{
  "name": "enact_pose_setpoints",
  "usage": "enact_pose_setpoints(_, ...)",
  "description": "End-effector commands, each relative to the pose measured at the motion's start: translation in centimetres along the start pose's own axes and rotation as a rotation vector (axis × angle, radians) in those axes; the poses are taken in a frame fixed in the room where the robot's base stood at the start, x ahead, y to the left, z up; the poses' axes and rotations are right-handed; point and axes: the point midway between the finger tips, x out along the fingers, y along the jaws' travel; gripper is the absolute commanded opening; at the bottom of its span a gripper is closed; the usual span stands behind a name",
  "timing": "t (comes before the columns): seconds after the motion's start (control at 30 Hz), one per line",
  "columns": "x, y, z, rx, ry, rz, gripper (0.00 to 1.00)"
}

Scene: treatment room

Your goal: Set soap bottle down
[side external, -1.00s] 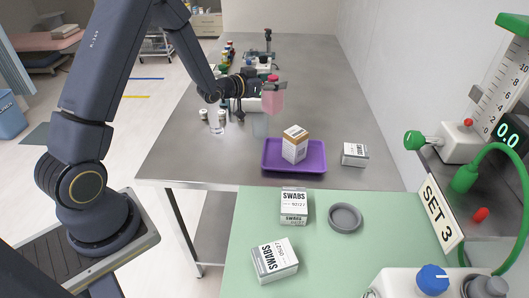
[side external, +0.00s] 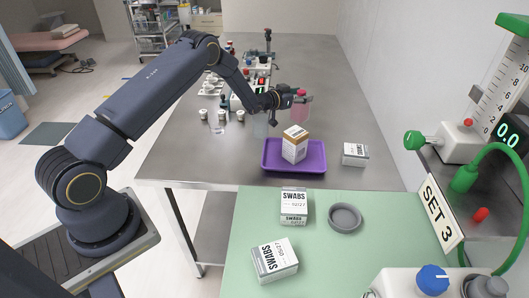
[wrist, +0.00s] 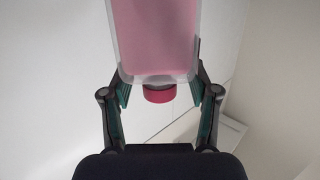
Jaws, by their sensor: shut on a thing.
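In the wrist view the pink body (wrist: 155,38) fills the top middle between my fingers, with the red cap (wrist: 159,94) toward the palm.
A purple tray (side external: 273,168) holding an orange-and-white carton (side external: 294,146) stands in front of the bottle. A small white box (side external: 355,154) is to the right. Several small vials stand at left. The grey table (side external: 325,75) is clear to the right and behind.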

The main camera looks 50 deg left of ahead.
Motion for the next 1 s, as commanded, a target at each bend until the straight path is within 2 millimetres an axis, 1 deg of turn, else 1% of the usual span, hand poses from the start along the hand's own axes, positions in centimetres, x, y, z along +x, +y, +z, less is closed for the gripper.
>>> enact_pose_setpoints(0.03, 0.1, 0.0, 1.0, -0.001, -0.003, 0.0, 0.0)
enact_pose_setpoints(0.13, 0.3, 0.0, 2.2, 0.0, -0.002, 0.0, 0.0)
enact_pose_setpoints(0.57, 0.5, 0.0, 2.8, 0.001, 0.001, 0.0, 0.0)
enact_pose_setpoints(0.6, 0.4, 0.0, 3.0, 0.0, -0.003, 0.0, 0.62)
enact_pose_setpoints(0.83, 0.4, 0.0, 3.0, 0.0, -0.003, 0.0, 0.85)
enact_pose_setpoints(1.0, 0.4, 0.0, 3.0, 0.0, -0.003, 0.0, 0.85)
